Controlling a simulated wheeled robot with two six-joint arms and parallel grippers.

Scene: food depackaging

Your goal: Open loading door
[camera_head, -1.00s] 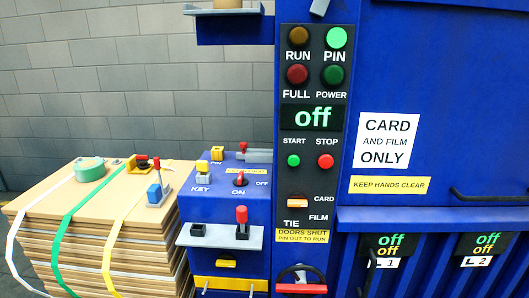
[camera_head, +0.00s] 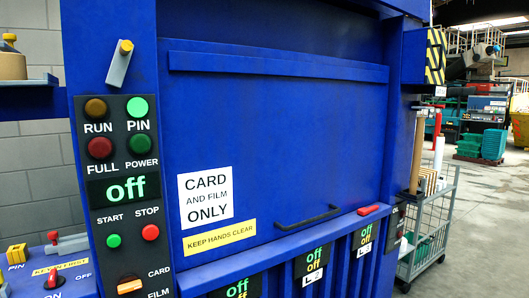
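The loading door (camera_head: 280,130) is the large blue panel in the middle of the head view. It looks shut. A black bar handle (camera_head: 307,217) sits low on it, right of the white CARD AND FILM ONLY sign (camera_head: 205,197) and the yellow KEEP HANDS CLEAR label (camera_head: 220,238). A red handle (camera_head: 369,210) lies on the ledge to the right of the black handle. A grey lever with a yellow knob (camera_head: 119,64) stands above the control panel. Neither of my grippers shows in the view.
The control panel (camera_head: 122,190) at left reads off, with a lit green PIN lamp. A key and pin box (camera_head: 62,275) is at lower left. A wire cart (camera_head: 428,230) with long tools stands at right, beside open floor. Green crates (camera_head: 493,145) are farther back.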

